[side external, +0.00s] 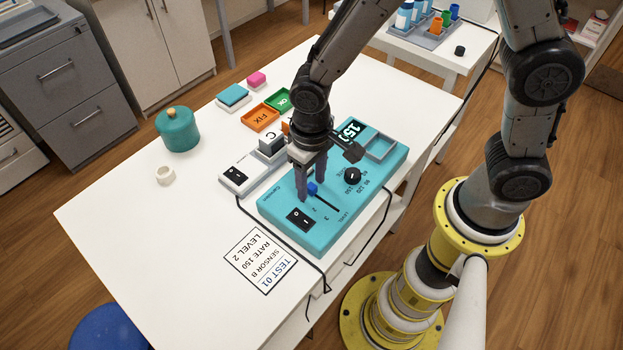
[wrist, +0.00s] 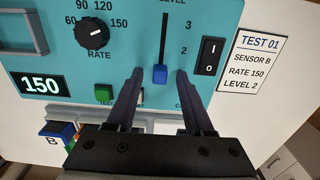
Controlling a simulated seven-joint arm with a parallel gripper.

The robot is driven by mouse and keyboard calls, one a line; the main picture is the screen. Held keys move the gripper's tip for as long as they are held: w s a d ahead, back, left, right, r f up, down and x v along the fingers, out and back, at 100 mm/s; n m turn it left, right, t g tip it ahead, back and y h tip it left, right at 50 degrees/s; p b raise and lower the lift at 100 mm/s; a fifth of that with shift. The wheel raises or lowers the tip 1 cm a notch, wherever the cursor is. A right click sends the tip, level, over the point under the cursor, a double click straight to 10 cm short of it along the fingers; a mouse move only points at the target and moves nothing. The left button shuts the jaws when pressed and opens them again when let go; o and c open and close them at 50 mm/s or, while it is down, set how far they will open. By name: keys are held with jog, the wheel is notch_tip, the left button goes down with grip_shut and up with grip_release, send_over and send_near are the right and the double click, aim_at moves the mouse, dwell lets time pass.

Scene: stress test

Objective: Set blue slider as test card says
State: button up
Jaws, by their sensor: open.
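The blue slider (side external: 312,188) sits on the teal device (side external: 290,235), at the end of its LEVEL slot nearest my gripper. In the wrist view the slider (wrist: 160,74) is below the 2 mark, and the 3 mark is farther up the slot. My gripper (wrist: 160,71) is open, pointing down, with one finger on each side of the slider. Small gaps show between fingers and slider. The test card (wrist: 250,62) reads TEST 01, SENSOR B, RATE 150, LEVEL 2; it also lies on the table in the side view (side external: 261,260).
The device has a RATE dial (wrist: 95,34), a display (wrist: 42,85) showing 150, a green button (wrist: 103,93) and a rocker switch (wrist: 208,56). A sensor block marked B (wrist: 55,130) is nearby. Black cables run beside the device.

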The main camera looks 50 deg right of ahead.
jog(key=shift+f, duration=0.15)
grip_shut()
dwell(1.4)
